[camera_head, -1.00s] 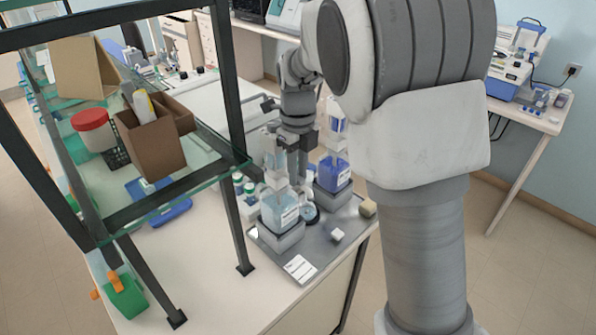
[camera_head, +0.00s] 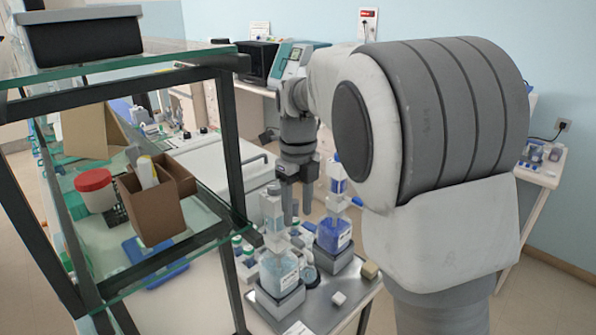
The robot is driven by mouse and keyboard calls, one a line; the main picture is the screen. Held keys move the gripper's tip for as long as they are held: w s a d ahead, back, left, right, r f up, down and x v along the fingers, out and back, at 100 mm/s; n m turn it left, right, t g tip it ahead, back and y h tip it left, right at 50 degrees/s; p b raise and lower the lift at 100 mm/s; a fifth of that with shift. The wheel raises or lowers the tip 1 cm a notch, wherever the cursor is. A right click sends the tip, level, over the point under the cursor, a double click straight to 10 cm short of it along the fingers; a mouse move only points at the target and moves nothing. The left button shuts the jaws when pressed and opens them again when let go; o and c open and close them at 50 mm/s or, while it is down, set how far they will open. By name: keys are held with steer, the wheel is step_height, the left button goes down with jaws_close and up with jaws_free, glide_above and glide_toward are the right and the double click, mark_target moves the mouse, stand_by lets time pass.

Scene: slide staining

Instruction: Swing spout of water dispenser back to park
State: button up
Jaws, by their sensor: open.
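The likely water dispenser (camera_head: 280,273) is the left bottle, with pale blue liquid and a clear upper part, standing upright on a grey block. Its spout is too small and too covered to make out clearly. A second dispenser (camera_head: 333,236) with dark blue liquid stands to its right and behind. My gripper (camera_head: 291,213) points down just behind and to the right of the left dispenser's upper part. It is open with nothing visible between the fingers. I cannot tell whether a finger touches the spout.
A grey tray (camera_head: 318,317) holds both dispensers, with a small white block (camera_head: 338,298) and a tan block (camera_head: 369,270) on it. Small bottles stand left of the dispensers. A glass-shelved rack (camera_head: 232,150) with dark posts stands close on the left, holding a brown box (camera_head: 158,212).

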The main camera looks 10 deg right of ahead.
step_height(320, 180, up, 10)
stand_by(0.3)
steer(key=shift+r, duration=0.1)
steer(key=s+d+n+t+y, duration=0.1)
steer(key=s+d+n+t, duration=0.35)
steer(key=s+n, duration=0.9)
steer(key=s+d+f+n, duration=0.1)
steer(key=s+f+n, duration=0.2)
steer(key=s+n, duration=0.2)
steer(key=s+d+f+n+t+h, duration=0.1)
steer(key=s+f+n, duration=0.3)
steer(key=n, duration=0.6)
steer(key=shift+s+d, duration=0.6)
steer(key=shift+s, duration=0.3)
